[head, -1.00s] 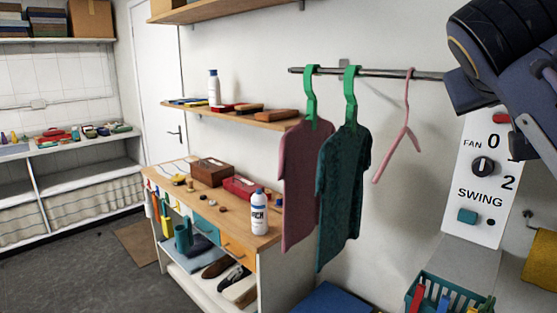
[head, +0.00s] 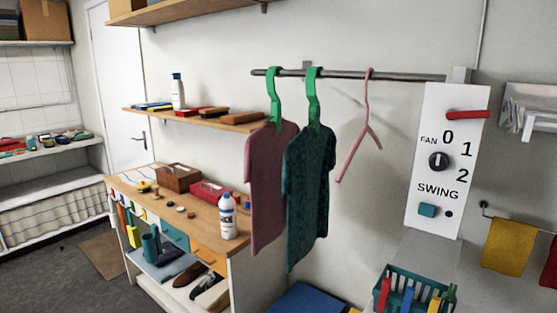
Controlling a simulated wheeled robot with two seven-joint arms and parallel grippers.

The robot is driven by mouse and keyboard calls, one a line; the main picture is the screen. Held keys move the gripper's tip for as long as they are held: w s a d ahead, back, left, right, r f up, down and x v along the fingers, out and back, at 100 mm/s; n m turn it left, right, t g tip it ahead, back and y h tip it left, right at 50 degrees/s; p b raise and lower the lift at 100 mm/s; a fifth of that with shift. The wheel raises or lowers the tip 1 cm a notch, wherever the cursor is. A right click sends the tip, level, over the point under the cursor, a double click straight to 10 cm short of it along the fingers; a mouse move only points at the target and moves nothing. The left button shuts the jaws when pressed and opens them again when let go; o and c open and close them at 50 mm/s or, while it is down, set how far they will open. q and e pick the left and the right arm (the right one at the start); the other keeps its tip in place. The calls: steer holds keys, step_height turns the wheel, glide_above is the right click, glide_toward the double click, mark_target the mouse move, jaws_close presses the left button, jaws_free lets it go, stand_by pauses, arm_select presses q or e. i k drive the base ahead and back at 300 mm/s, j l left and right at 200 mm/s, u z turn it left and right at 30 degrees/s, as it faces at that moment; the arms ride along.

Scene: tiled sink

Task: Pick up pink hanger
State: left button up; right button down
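The pink hanger (head: 366,135) hangs by its hook from the metal rail (head: 400,76) on the wall, right of the middle of the head view. It carries no garment and is seen nearly edge-on. To its left, a green hanger (head: 313,95) holds a teal shirt (head: 309,185), and another green hanger (head: 274,95) holds a dusty-pink shirt (head: 266,185). The pink hanger is apart from the teal shirt. Neither of my grippers is in view.
A white control panel (head: 445,160) with fan and swing switches stands right of the rail. A teal basket (head: 405,275) with coloured items is below it. A wooden shelf (head: 205,118) and a cluttered workbench (head: 200,215) are on the left. Cloths (head: 507,246) hang at far right.

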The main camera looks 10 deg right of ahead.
mark_target(366, 129)
steer(key=i+j, duration=0.1)
steer(key=i, duration=0.3)
steer(key=z, duration=0.4)
steer(key=i+j+z, duration=0.1)
steer(key=z, duration=0.25)
steer(key=i+z, duration=0.1)
steer(key=z, duration=0.3)
steer(key=j+z, duration=0.1)
steer(key=z, duration=0.3)
